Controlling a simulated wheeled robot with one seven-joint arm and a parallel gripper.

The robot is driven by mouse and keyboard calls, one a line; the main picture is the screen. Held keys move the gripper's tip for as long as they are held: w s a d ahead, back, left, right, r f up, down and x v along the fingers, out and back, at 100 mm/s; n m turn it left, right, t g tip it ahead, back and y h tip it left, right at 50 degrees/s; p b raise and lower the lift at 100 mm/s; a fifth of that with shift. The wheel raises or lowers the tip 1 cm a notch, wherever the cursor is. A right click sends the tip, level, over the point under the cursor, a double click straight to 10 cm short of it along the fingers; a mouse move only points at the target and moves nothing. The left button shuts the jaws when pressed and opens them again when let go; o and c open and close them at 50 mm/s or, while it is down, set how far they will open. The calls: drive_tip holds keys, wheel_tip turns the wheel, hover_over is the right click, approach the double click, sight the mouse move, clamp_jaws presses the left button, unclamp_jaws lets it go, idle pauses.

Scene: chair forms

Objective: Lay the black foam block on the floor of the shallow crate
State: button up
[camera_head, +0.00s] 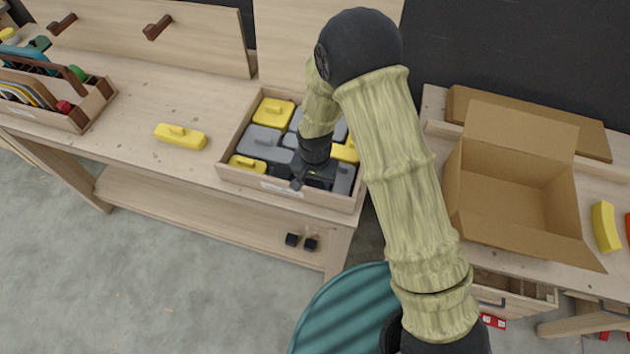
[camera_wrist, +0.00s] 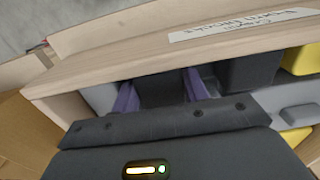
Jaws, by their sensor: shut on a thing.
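The shallow crate (camera_head: 288,192) is a pale wooden tray on the workbench. It holds several yellow and grey blocks. In the wrist view its labelled wall (camera_wrist: 130,70) runs close past my fingers. My gripper (camera_wrist: 160,92) has two purple fingers shut on a black foam block (camera_wrist: 162,88), seen between them just inside that wall. In the head view my gripper (camera_head: 312,178) is at the crate's near side, and its body hides most of the held block. Whether the block touches the crate floor cannot be seen. Another dark block (camera_wrist: 250,68) lies beside the fingers.
A tool caddy (camera_head: 88,110) stands farther left. An open cardboard box (camera_head: 510,195) is on the right bench. Grey blocks (camera_wrist: 298,116) and yellow ones crowd the crate around my gripper.

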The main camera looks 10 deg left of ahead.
drive_tip(key=o, duration=0.7)
drive_tip(key=shift+f, duration=0.15)
drive_tip(key=shift+w, duration=0.15)
drive_tip(key=shift+r, duration=0.8)
wheel_tip(320, 180, up, 11)
drive_tip(key=shift+f+b, duration=0.15)
drive_tip(key=shift+b, duration=1.05)
